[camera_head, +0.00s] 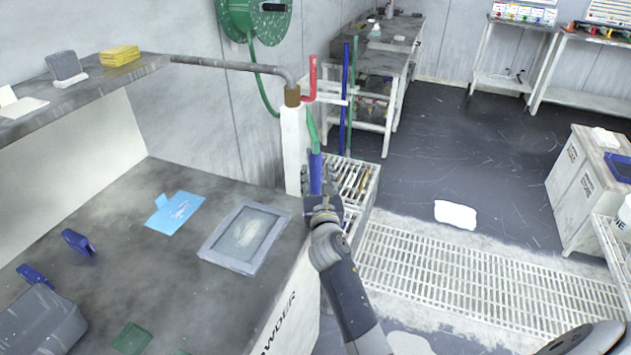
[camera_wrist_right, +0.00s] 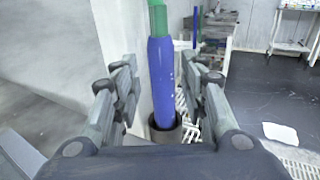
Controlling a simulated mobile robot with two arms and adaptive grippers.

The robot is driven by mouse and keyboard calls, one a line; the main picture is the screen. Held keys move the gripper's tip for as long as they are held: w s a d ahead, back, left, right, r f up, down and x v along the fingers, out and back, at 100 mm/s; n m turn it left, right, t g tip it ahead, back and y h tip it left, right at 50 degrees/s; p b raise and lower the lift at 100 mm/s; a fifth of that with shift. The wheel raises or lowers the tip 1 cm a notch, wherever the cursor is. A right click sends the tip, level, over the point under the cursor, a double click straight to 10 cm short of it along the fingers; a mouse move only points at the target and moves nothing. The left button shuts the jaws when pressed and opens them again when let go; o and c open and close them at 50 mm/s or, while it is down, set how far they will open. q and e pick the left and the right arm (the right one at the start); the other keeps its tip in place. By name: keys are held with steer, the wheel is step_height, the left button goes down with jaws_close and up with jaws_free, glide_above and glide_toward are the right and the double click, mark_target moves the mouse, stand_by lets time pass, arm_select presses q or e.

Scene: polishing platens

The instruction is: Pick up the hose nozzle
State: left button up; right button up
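The hose nozzle (camera_head: 315,172) is a blue sleeve on a green hose, upright at the right edge of the workbench. In the right wrist view the blue nozzle (camera_wrist_right: 163,88) stands between my fingers, its lower end in a dark round holder (camera_wrist_right: 165,131). My right gripper (camera_head: 321,184) is at the nozzle in the head view. In the wrist view the right gripper (camera_wrist_right: 162,78) is open, with a finger on each side and gaps to the nozzle. Its fingers partly hide the nozzle in the head view. My left gripper is not in view.
A white post (camera_head: 294,150) with a red-handled pipe (camera_head: 310,85) stands close left of the nozzle. The grey workbench (camera_head: 150,285) holds a framed tray (camera_head: 213,250) and a blue sheet (camera_head: 165,225). A white rack (camera_head: 366,190) is just right; floor grating (camera_head: 480,275) lies beyond.

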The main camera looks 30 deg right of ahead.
mark_target(317, 164)
steer(key=x, duration=0.4)
steer(key=shift+w+d, duration=0.1)
steer(key=shift+w, duration=0.05)
steer(key=shift+w+d, duration=0.1)
steer(key=shift+w, duration=0.1)
steer(key=shift+s, duration=0.1)
steer(key=shift+c, duration=0.8)
jaws_close()
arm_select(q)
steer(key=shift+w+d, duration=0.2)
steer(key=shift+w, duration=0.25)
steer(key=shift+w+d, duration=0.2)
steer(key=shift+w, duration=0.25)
arm_select(e)
steer(key=shift+r, duration=0.1)
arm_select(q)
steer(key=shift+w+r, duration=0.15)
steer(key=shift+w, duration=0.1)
arm_select(e)
steer(key=shift+r, duration=0.1)
